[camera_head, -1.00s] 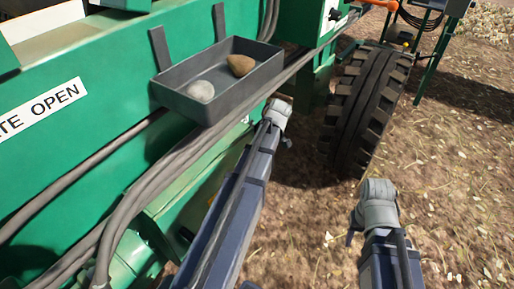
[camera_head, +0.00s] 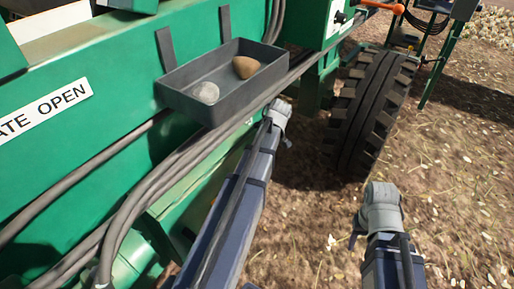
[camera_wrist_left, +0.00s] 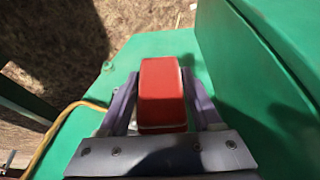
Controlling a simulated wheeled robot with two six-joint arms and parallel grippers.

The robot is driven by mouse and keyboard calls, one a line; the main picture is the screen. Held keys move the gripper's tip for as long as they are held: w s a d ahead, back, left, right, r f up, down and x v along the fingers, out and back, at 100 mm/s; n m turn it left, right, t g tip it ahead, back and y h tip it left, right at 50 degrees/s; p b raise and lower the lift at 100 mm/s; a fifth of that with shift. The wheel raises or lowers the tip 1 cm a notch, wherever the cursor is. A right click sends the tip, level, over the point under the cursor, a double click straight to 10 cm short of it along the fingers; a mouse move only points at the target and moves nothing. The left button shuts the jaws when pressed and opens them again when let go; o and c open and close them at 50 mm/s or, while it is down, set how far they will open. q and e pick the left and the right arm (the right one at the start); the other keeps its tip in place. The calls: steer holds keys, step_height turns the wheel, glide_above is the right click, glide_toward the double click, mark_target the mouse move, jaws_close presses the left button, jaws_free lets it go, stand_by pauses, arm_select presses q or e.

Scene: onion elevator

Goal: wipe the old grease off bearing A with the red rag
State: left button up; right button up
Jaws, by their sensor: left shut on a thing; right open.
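The red rag (camera_wrist_left: 161,92) shows in the left wrist view as a compact red block with a paler lower edge. My left gripper (camera_wrist_left: 163,95) is shut on it, one finger on each side, close over a green surface. In the head view my left arm reaches up beside the green machine, and the rag is not visible there. My right gripper (camera_head: 382,203) is open at lower right, over bare ground and away from the machine; its fingers are hard to make out. I cannot identify bearing A in either view.
A dark tray (camera_head: 179,97) holding two roundish lumps hangs on the green machine (camera_head: 110,60). Thick hoses (camera_head: 140,200) run below it. A large tyre (camera_head: 366,110) stands behind my arms. A yellow cable (camera_wrist_left: 55,130) crosses the left wrist view. Open straw-strewn ground lies to the right.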

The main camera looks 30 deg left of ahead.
arm_select(q)
steer(key=shift+w+d, duration=0.15)
steer(key=shift+w, duration=1.5)
steer(key=shift+w, duration=0.1)
steer(key=w, duration=0.3)
steer(key=shift+w, duration=0.15)
steer(key=shift+s, duration=1.8)
steer(key=shift+s, duration=0.1)
steer(key=shift+s+a, duration=0.2)
steer(key=shift+s, duration=1.4)
